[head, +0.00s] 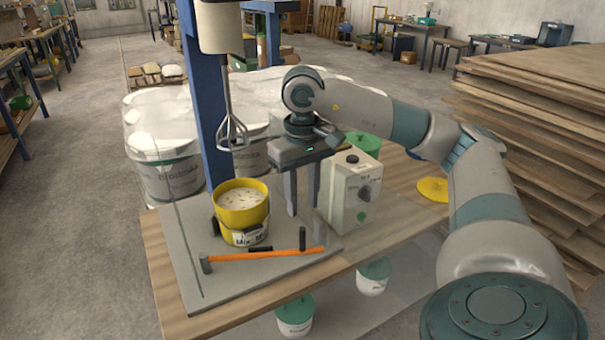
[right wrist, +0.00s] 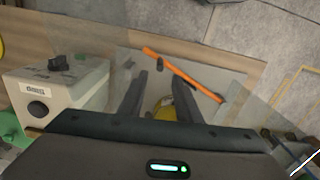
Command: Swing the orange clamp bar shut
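The orange clamp bar (head: 265,256) lies low over the grey base plate, in front of the yellow mixing bucket (head: 232,205). A dark block is at its left end and a dark upright knob (head: 302,239) stands near its right end. In the right wrist view the bar (right wrist: 185,76) runs diagonally beyond my fingers. Whether it touches the bucket or a latch, I cannot tell. My right gripper (head: 303,210) points down, open and empty, to the right of the bucket and behind the knob. It also shows in the right wrist view (right wrist: 160,82). My left gripper is not in view.
A whisk (head: 232,135) hangs from the mixer on a blue column (head: 205,90) above the bucket. Wrapped tubs (head: 165,160) stand behind. Stacked boards (head: 530,110) are at the right.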

